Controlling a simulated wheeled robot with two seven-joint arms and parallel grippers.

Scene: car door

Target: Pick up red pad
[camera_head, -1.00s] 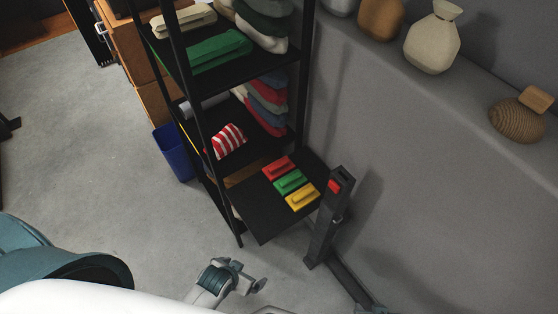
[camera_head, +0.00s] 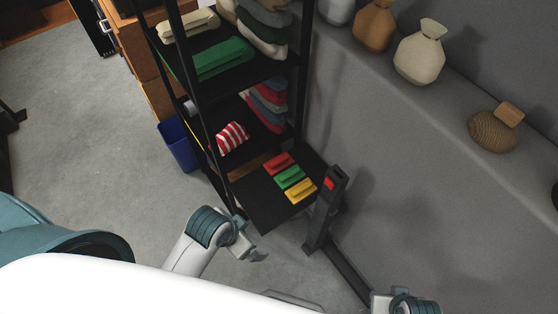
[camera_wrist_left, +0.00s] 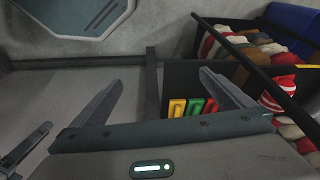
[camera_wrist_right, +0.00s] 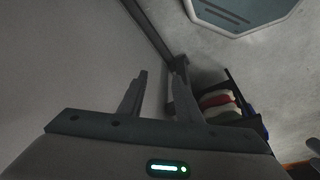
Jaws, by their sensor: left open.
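The red pad (camera_head: 279,164) lies on the low black shelf, at the back of a row with a green pad (camera_head: 289,177) and a yellow pad (camera_head: 300,190). My left gripper (camera_head: 252,247) is in front of that shelf, apart from the pads. In the left wrist view its fingers (camera_wrist_left: 160,78) are spread and empty; the red pad (camera_wrist_left: 212,105) shows near the right finger, partly hidden by it. My right gripper is hardly visible at the bottom right of the head view. In the right wrist view its fingers (camera_wrist_right: 160,68) stand apart with nothing between them.
A dark post (camera_head: 322,215) with a red top piece stands right beside the pad shelf. Rack uprights (camera_head: 212,120) and higher shelves with folded cloths (camera_head: 225,58) rise behind. A blue bin (camera_head: 179,146) is left of the rack. Vases (camera_head: 420,52) stand on the right ledge.

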